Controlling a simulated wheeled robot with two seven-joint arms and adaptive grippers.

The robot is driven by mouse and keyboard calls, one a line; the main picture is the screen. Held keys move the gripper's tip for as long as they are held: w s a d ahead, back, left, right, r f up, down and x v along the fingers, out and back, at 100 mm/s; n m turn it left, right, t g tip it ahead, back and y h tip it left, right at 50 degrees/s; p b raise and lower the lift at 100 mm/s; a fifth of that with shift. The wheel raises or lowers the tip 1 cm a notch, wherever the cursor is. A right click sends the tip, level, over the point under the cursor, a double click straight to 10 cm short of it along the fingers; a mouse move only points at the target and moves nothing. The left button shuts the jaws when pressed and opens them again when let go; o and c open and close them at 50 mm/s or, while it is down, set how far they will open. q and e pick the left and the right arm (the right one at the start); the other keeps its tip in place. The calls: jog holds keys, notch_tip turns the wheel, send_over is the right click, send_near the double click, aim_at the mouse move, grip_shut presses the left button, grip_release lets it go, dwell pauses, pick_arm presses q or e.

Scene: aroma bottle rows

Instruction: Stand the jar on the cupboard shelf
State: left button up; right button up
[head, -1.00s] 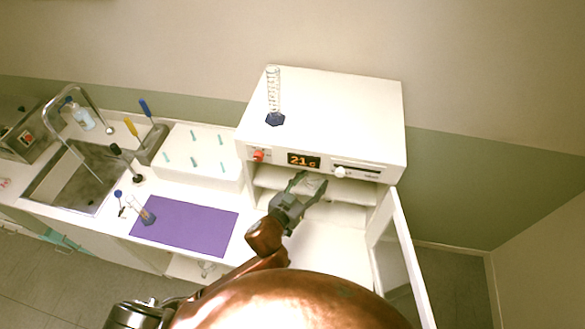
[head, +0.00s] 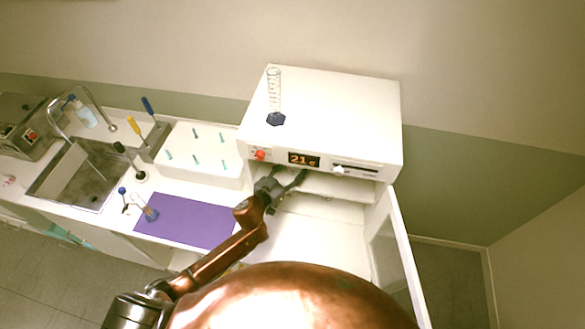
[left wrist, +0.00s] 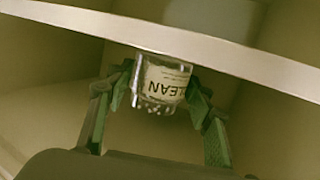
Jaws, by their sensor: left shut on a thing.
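The cupboard shelf (head: 335,188) is partly hidden by my gripper. My right gripper is not in view.
The cupboard door (head: 395,250) stands open at the right. A glass cylinder (head: 275,95) stands on the cupboard top. Left are a purple mat (head: 190,222), a flask (head: 150,213), a white peg block (head: 200,160) and a sink (head: 75,180).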

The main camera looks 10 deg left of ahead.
pick_arm(q)
jog(key=shift+w+a+f, duration=0.15)
jog(key=shift+f, duration=0.05)
jog(key=shift+f, duration=0.15)
jog(key=o, duration=1.2)
jog(key=shift+c, duration=0.2)
jog(key=b+v, duration=0.1)
jog(key=v, duration=1.1)
